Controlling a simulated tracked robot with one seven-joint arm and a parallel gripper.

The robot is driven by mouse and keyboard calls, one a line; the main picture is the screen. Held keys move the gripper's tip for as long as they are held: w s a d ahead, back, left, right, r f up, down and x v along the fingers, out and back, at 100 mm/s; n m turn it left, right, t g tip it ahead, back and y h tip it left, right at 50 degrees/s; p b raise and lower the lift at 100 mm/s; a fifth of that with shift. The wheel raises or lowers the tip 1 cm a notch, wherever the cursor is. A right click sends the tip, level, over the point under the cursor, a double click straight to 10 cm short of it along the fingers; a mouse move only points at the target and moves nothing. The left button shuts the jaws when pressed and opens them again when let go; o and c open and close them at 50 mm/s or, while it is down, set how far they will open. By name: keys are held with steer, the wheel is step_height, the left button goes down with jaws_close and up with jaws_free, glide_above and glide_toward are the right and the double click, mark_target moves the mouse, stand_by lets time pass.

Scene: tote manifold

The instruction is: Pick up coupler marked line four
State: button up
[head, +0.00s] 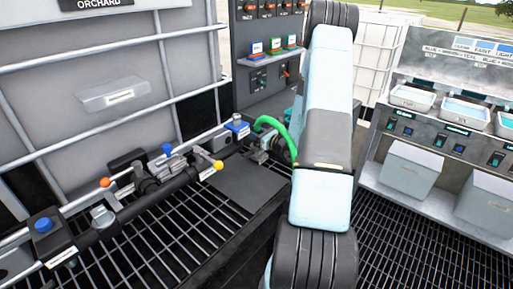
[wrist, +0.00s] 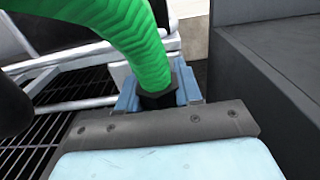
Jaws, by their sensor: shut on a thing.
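A ribbed green hose (wrist: 125,35) ends in a dark coupler (wrist: 158,98) in the wrist view. My gripper (wrist: 157,90) is shut on this coupler, with one blue finger on each side of it. No line four marking can be read on it. The green hose also shows in the head view (head: 272,123), curving down behind my arm. My arm hides the gripper and the coupler there.
A dark manifold pipe (head: 130,208) with orange, blue and yellow knobs runs along the left over a floor grating (head: 130,250). A grey caged tote (head: 95,100) stands behind it. A bench (head: 430,140) with trays and bins stands at right.

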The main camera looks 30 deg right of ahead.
jaws_close()
stand_by(0.3)
step_height(320, 180, up, 10)
stand_by(0.7)
